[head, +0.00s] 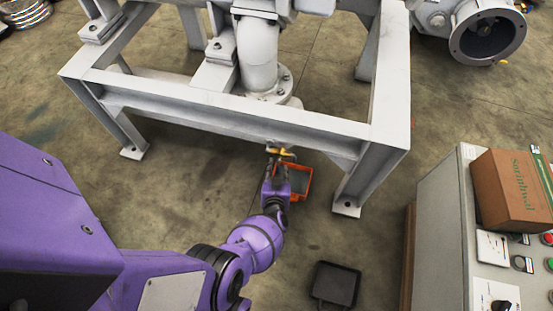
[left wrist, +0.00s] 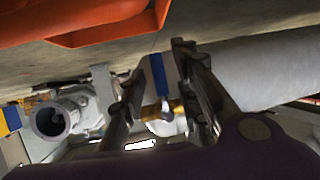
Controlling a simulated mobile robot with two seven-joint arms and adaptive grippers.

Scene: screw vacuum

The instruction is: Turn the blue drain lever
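The blue drain lever (left wrist: 158,74) shows in the left wrist view as a flat blue bar beside a brass-coloured valve fitting (left wrist: 166,109). My left gripper (left wrist: 157,84) has its two dark fingers apart, one on each side of the lever. A gap shows on both sides, and I see no clear contact. In the head view my left gripper (head: 277,168) is low at the near beam of the grey frame, just below the yellow-brass valve (head: 282,152). The lever itself cannot be made out there. My right gripper is not in view.
The grey steel frame (head: 230,107) stands over the valve. An orange tray (head: 307,186) is on the floor beside my left gripper. A dark square pan (head: 335,284) lies nearer. A control cabinet (head: 447,232) with a cardboard box (head: 508,190) is at right.

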